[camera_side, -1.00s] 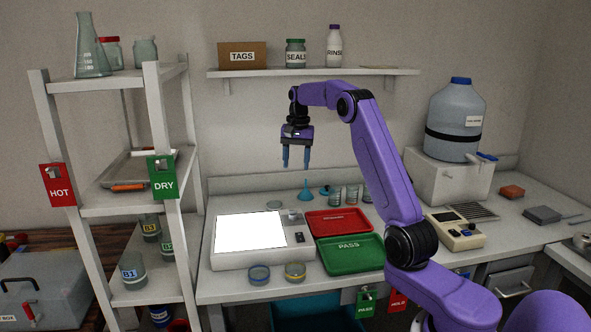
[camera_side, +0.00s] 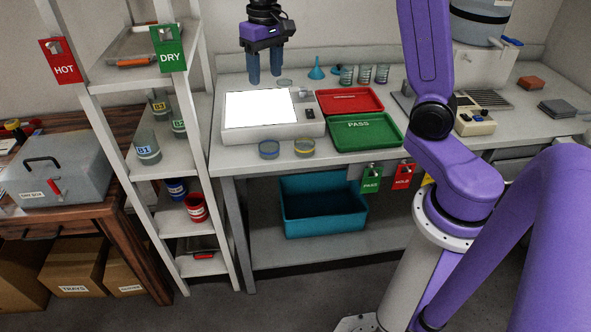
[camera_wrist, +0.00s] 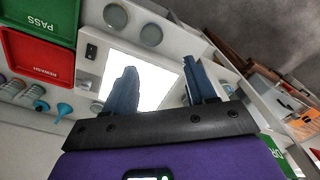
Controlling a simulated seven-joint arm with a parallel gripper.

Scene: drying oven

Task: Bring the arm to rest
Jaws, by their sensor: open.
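My gripper (camera_side: 265,70) hangs fingers down in the side view, above the back left part of the bench, behind the lit white panel (camera_side: 258,107). Its two blue fingers are apart, with nothing between them. In the wrist view my gripper (camera_wrist: 163,90) also shows open and empty, with the bright panel (camera_wrist: 150,80) beyond the fingers. The upper part of my arm runs out of the top of the side view.
The red tray (camera_side: 349,101) and green PASS tray (camera_side: 362,132) lie right of the panel. Two small dishes (camera_side: 269,149) sit in front. A white shelf rack (camera_side: 187,82) stands to the left. A blue funnel (camera_side: 316,70) and several jars stand behind the trays.

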